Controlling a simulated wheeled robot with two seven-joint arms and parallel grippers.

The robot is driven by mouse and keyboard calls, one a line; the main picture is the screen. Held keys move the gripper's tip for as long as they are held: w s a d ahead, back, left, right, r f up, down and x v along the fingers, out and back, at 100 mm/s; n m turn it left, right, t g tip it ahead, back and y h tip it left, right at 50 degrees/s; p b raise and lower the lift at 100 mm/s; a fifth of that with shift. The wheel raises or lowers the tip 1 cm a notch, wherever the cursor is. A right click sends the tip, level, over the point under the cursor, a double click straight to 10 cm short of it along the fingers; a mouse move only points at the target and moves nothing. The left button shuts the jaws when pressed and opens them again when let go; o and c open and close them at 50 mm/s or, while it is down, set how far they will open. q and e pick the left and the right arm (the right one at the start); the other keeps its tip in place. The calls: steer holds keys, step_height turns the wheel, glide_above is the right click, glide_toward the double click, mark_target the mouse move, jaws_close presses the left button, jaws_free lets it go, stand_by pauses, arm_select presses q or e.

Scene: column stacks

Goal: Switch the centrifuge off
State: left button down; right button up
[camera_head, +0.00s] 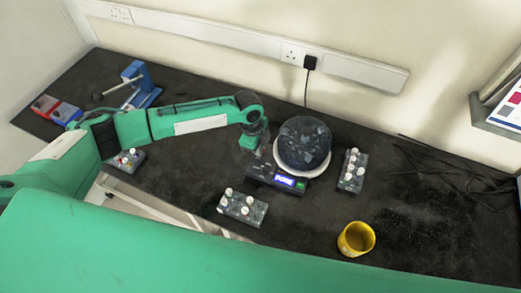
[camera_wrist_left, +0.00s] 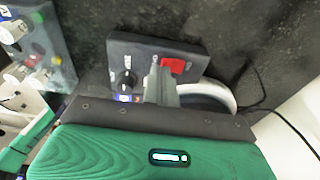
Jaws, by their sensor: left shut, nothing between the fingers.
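The centrifuge (camera_head: 305,143) is a dark, speckled dome on a white round base, standing mid-bench in the head view. Its dark control box (camera_head: 262,173) has a lit blue-white display (camera_head: 284,180). In the left wrist view the control box (camera_wrist_left: 150,46) shows a black knob (camera_wrist_left: 127,79) and a red switch (camera_wrist_left: 173,66). My left gripper (camera_head: 257,154) is shut and empty, above the left end of the control box. In the left wrist view its grey fingers (camera_wrist_left: 158,75) are beside the red switch and overlap it in part; contact cannot be told. My right gripper is not in view.
Grey racks with coloured or white caps stand in front (camera_head: 242,207), right (camera_head: 352,170) and left (camera_head: 126,161). A yellow mug (camera_head: 356,239) is near the front edge. A blue device (camera_head: 138,84) stands back left. Black cables (camera_head: 450,172) lie on the right.

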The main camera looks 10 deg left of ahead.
arm_select(q)
steer(key=shift+f, duration=0.25)
step_height(320, 180, up, 5)
steer(key=p, duration=0.4)
steer(key=shift+p, duration=0.3)
stand_by(0.6)
